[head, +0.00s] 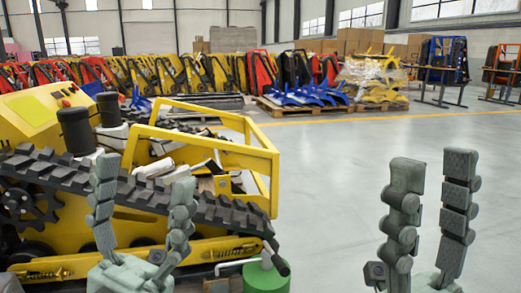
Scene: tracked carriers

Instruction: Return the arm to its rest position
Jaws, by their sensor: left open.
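My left gripper (143,172) is at the lower left of the head view, pointing up, its two grey-green jointed fingers spread apart with nothing between them. It is in front of the track of a yellow tracked carrier (130,243); I cannot tell whether it touches. My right gripper (432,167) is at the lower right, also pointing up. Its two fingers stand apart and empty, with open floor behind them. Both arms are mostly below the frame.
The carrier's yellow frame (262,160) rises beside my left gripper. Pallets with blue parts (310,95) and rows of carriers are far back. The grey floor (340,185) at the centre and right is clear.

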